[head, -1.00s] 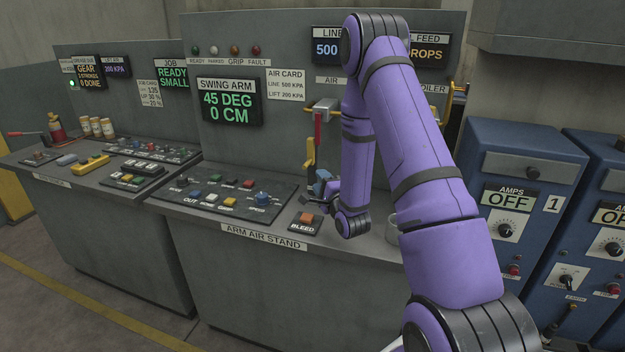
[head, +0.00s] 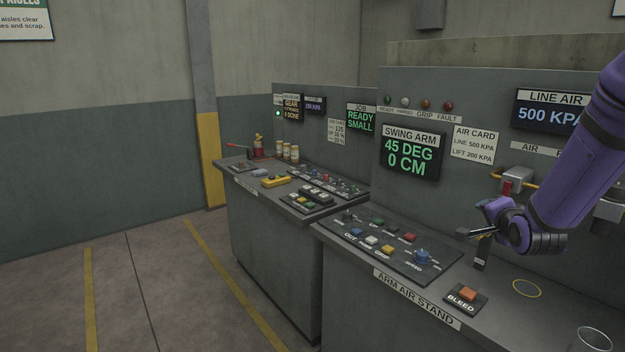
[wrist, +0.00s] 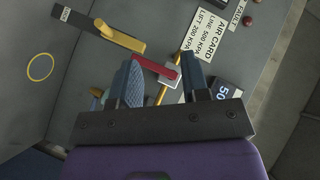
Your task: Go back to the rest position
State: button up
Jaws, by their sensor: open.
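My gripper (head: 478,232) is at the right of the head view, above the rear of the arm air stand (head: 345,275), in front of its upright panel. In the wrist view my gripper (wrist: 160,82) shows two blue-grey fingers spread apart with nothing held between them. Past the fingers is a red lever (wrist: 155,68) on a valve with a yellow pipe. The red lever also shows in the head view (head: 507,188), close above my gripper. I cannot tell whether the fingers touch anything. My purple forearm runs off the right edge.
The swing arm display (head: 411,152) reads 45 DEG, 0 CM. A second console (head: 265,225) stands beyond. Open floor (head: 150,290) lies at left.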

jog(key=s+a+r+n+g, duration=0.2)
jog(key=s+a+r+n, duration=0.25)
jog(key=s, duration=0.25)
jog(key=s+a+r+n+g, duration=0.3)
jog(key=s+r, duration=0.3)
jog(key=s, duration=0.2)
jog(key=s+a+r+n+g+y, duration=0.1)
jog(key=s+a+n+g, duration=0.1)
jog(key=s, duration=0.7)
jog(key=s+a+r+n+g, duration=0.2)
jog(key=s+n, duration=0.2)
jog(key=s, duration=0.6)
jog(key=shift+s+a+y, duration=0.15)
jog(key=shift+s+y, duration=0.1)
jog(key=shift+y, duration=0.15)
